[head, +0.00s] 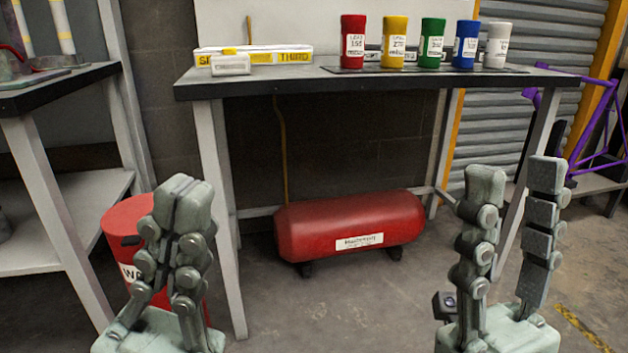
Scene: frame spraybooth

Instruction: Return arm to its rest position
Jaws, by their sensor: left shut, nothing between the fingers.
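My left gripper (182,200) is at the lower left of the head view, pointing up. Its two fingers are together, with nothing between them. It stands in front of a red bin and apart from the table. My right gripper (515,180) is at the lower right, also pointing up. Its two fingers are spread wide and the gap between them is empty. Both grippers are in front of the work table (380,86) and touch nothing that I can see. My upper arms are out of view.
On the table stand red (353,42), yellow (394,42), green (432,43), blue (466,45) and white (496,45) cans, beside a yellow-white box (285,54). A red tank (350,226) lies beneath. A red bin (122,215), left shelf (60,200) and purple frame (600,120) flank it.

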